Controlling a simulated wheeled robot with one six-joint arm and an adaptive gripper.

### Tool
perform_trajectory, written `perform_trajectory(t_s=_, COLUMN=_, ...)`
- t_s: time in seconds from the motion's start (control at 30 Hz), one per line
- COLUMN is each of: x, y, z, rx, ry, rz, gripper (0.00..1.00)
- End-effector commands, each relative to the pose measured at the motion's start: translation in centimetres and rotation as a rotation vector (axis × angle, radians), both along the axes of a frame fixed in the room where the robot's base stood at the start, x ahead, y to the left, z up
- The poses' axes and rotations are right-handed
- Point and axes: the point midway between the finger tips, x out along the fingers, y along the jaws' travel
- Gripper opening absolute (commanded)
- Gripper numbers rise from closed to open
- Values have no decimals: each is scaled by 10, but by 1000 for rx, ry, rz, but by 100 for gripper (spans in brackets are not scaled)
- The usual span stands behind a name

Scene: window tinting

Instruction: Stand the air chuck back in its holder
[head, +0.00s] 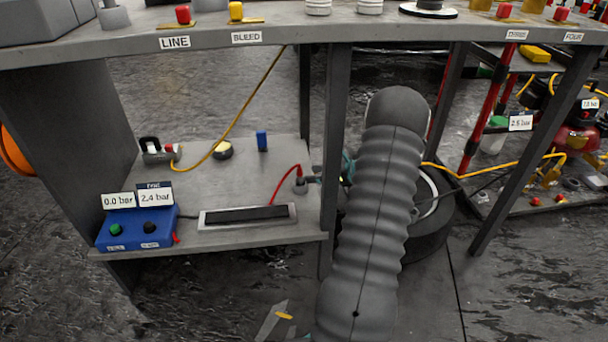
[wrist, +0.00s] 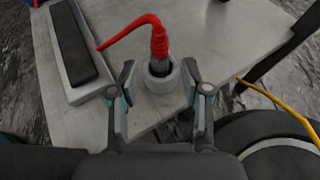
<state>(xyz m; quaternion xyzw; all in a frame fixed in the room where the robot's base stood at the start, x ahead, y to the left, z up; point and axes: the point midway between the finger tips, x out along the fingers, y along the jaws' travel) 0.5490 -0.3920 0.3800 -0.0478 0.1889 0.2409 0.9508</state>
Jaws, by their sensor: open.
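The air chuck (wrist: 158,62) has a red sleeve and red hose at its top, with a dark metal lower part. It stands nearly upright in a round light-grey holder (wrist: 160,82), its lower end hidden inside the cup. In the head view the chuck (head: 299,173) and holder (head: 300,187) are at the right end of the lower shelf. My gripper (wrist: 159,67) is open in the wrist view, one finger on each side of the holder and chuck, with visible gaps. In the head view my arm largely hides my gripper.
The lower shelf (head: 262,185) also carries a dark-topped grey pad (head: 243,215), a blue control box (head: 139,228) and a blue block (head: 262,140). A table leg (head: 335,130) stands close to my arm. A tyre (head: 433,215) lies to the right.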

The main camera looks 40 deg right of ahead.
Motion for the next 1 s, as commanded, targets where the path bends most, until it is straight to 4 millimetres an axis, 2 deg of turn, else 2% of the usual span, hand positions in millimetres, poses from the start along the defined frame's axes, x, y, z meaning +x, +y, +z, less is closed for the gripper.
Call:
perform_trajectory(t_s=0.2, x=-33, y=-18, z=16, rx=-1, ry=0, rz=-3, gripper=47)
perform_trajectory(t_s=0.4, x=-48, y=-26, z=22, rx=0, ry=0, rz=0, gripper=47)
perform_trajectory(t_s=1.0, x=-50, y=-27, z=23, rx=0, ry=1, rz=1, gripper=47)
